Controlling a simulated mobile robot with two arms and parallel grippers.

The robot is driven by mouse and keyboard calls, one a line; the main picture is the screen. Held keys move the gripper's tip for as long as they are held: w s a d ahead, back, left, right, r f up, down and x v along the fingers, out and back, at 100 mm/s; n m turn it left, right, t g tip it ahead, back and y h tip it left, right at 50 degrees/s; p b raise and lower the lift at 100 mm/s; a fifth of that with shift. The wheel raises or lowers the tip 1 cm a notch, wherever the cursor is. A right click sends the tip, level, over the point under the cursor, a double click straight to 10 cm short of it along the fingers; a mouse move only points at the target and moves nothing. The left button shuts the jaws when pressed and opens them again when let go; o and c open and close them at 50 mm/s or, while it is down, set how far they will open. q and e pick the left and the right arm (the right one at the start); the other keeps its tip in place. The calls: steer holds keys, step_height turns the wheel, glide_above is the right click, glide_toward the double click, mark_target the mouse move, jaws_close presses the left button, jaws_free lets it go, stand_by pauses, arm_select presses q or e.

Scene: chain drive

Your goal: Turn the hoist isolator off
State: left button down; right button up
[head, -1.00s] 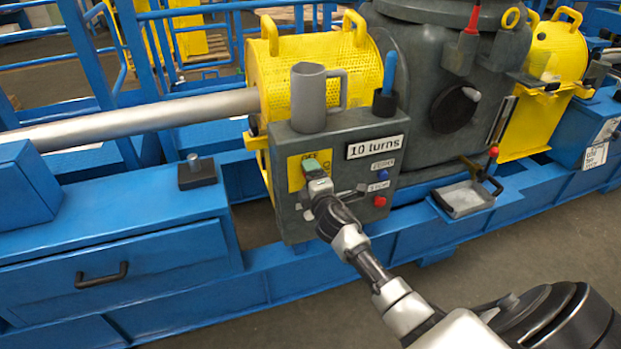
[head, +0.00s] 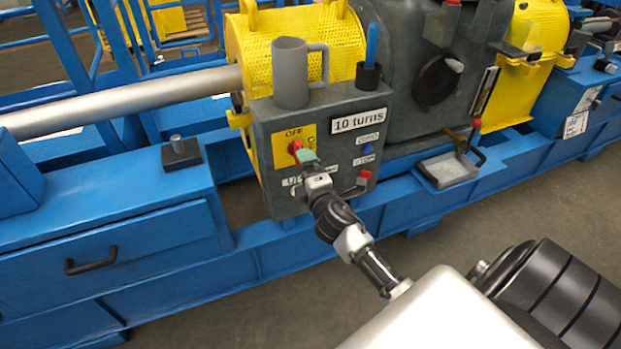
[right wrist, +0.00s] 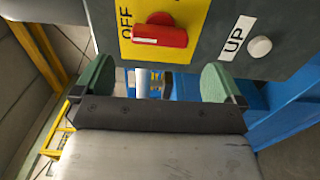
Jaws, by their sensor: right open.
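The hoist isolator is a red knob (head: 296,146) on a yellow plate (head: 283,153) on the grey control box. In the right wrist view the red knob (right wrist: 160,33) has a white mark at its left end, on the side of the word OFF. My right gripper (head: 306,160) is just below and to the right of the knob, partly covering the plate. In the right wrist view the right gripper (right wrist: 160,83) is open, with its green pads wide apart and nothing between them. The knob is beyond the pads, clear of them. My left gripper is not in view.
A white button (right wrist: 259,46) sits beside the UP label. The box (head: 340,148) also has a blue button (head: 367,149) and a red button (head: 363,175). A grey mug (head: 291,78) and a blue-handled tool in a black holder (head: 369,77) stand on top.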

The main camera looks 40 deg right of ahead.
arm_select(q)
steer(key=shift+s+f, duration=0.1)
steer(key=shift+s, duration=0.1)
arm_select(e)
steer(key=shift+v, duration=1.8)
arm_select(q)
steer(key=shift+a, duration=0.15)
